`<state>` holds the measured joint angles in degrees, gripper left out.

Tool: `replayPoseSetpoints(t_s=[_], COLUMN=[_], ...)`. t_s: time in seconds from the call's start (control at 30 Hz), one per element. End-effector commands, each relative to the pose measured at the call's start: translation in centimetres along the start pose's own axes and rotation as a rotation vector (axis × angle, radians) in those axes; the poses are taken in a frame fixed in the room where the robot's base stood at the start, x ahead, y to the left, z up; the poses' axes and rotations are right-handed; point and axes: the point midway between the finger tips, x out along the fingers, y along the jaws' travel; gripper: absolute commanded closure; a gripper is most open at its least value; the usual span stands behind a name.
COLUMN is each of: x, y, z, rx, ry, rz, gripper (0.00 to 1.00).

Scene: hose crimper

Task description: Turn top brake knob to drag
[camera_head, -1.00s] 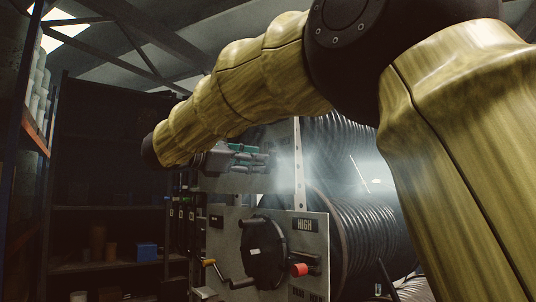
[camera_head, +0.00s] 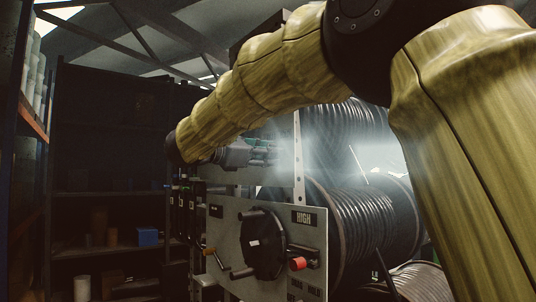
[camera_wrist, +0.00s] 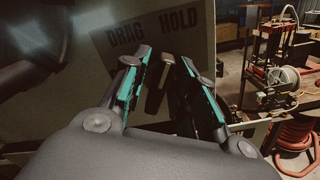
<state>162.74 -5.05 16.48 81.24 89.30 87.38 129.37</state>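In the wrist view, a dark label (camera_wrist: 155,40) on the grey panel reads DRAG and HOLD. My gripper (camera_wrist: 167,56) is open, with one teal finger on each side of this piece. I cannot tell whether either finger touches it. In the head view, my gripper (camera_head: 262,152) is up by the upper panel, above the HIGH panel. My arm and gripper hide the top knob there.
The lower panel (camera_head: 225,215) has a black wheel (camera_head: 262,244), a red knob (camera_head: 298,263) and a HIGH label (camera_head: 303,218). Large hose reels (camera_head: 375,225) stand behind it. Dark shelves (camera_head: 105,195) stand on the left. A red hose coil (camera_wrist: 294,135) lies at right in the wrist view.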

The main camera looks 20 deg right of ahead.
Motion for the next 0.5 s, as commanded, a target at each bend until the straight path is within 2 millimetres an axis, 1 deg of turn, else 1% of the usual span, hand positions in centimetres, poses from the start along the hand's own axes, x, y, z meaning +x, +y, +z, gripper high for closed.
replayPoseSetpoints(t_s=[0.5], x=[0.04], y=[-0.28], z=[-0.73], rx=[-0.022], ry=[0.003], rz=[0.000], gripper=[0.96])
